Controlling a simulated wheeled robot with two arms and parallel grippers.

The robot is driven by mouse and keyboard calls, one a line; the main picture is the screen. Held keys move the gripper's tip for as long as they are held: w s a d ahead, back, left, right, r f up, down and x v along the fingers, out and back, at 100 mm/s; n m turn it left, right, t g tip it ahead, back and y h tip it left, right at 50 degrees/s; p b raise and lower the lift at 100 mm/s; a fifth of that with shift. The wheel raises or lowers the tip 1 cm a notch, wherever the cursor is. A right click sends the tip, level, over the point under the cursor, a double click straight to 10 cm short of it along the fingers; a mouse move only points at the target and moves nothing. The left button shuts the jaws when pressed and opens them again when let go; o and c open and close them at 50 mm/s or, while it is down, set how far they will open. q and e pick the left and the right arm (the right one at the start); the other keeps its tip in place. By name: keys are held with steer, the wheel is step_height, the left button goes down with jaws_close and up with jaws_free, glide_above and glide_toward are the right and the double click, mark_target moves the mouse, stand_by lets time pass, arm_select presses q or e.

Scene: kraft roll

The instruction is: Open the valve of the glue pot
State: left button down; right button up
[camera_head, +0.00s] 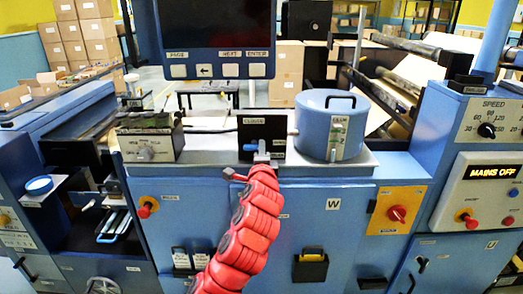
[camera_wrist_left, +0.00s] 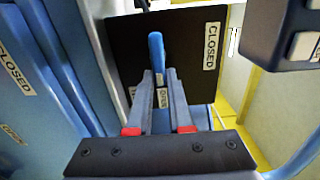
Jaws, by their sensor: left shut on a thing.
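The glue pot (camera_head: 312,122) is a blue lidded cylinder with a handle on top, standing on the machine's grey top. Left of it stands a black valve plate (camera_head: 270,130) with a label at its upper edge. The plate fills the middle of the left wrist view (camera_wrist_left: 120,45), with a CLOSED label at its right. The blue valve lever (camera_wrist_left: 156,48) stands in front of the plate. My left gripper (camera_head: 262,157) is shut on the lever, one finger on each side (camera_wrist_left: 158,105). A small label between the fingers is partly hidden. My right gripper is out of view.
A screen (camera_head: 216,25) with buttons hangs above and left of the valve. A grey box with a knob (camera_head: 147,150) stands to the left. A red switch (camera_head: 397,214) and a panel reading MAINS OFF (camera_head: 492,172) are at the right.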

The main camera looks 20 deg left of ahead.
arm_select(q)
steer(key=c, duration=0.8)
jaws_free()
steer(key=shift+d, duration=0.1)
steer(key=shift+p+v, duration=6.35)
steer(key=shift+v, duration=2.3)
